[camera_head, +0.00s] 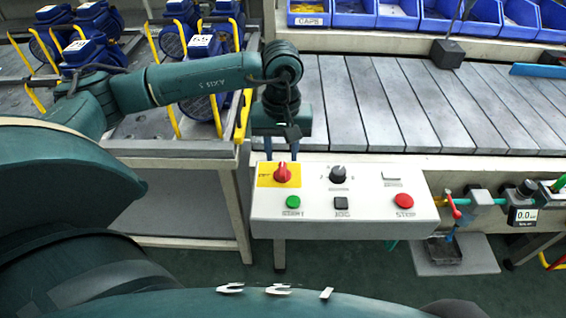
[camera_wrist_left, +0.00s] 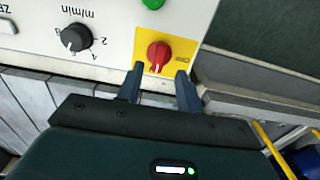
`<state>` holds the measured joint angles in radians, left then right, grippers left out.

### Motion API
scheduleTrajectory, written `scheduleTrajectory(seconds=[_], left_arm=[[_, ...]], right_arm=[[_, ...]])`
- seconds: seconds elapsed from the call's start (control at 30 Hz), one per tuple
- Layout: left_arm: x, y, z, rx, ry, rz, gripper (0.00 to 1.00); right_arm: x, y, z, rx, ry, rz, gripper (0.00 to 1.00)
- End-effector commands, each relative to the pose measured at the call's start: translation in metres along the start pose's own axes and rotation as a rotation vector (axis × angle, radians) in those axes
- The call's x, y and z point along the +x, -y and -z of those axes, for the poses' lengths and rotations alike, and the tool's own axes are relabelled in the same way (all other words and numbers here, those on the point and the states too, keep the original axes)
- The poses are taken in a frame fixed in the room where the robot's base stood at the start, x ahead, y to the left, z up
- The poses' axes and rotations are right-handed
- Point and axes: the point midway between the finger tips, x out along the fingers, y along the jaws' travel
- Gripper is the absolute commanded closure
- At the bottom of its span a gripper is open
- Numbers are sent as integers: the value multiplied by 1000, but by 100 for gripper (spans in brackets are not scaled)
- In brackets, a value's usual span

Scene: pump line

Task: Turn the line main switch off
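The line main switch is a red rotary knob (camera_head: 283,173) on a yellow plate (camera_head: 264,181), at the upper left of the white control panel (camera_head: 330,225). My left gripper (camera_head: 281,156) is just behind the knob, with its fingers pointing toward the panel. In the left wrist view, the knob (camera_wrist_left: 158,53) shows just beyond the fingertips, between their lines. The left gripper (camera_wrist_left: 160,72) is open there, with a clear gap between the fingers and nothing in it. The fingers look apart from the knob. My right gripper is not in view.
The panel also has a black dial (camera_head: 338,174), green START button (camera_head: 293,202), black JOG button (camera_head: 341,203) and red STOP button (camera_head: 404,201). A slatted conveyor (camera_head: 400,105) lies behind. Blue pumps with yellow handles (camera_head: 181,40) stand on a rack at left.

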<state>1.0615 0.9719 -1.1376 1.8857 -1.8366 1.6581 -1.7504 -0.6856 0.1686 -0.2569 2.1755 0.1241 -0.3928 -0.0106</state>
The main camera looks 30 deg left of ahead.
Motion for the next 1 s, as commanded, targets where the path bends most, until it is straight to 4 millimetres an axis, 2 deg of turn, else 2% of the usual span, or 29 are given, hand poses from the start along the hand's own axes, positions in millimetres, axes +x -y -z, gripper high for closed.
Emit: scheduleTrajectory(seconds=[0.1,0.3,0.67,1.0], left_arm=[[22,0,-1,1,4,2,64],[44,-1,-1,1,2,0,64],[49,-1,0,1,0,-1,64],[49,-1,0,1,0,-1,91]], right_arm=[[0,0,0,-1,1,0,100],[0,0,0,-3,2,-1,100],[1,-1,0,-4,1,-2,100],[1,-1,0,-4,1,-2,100]])
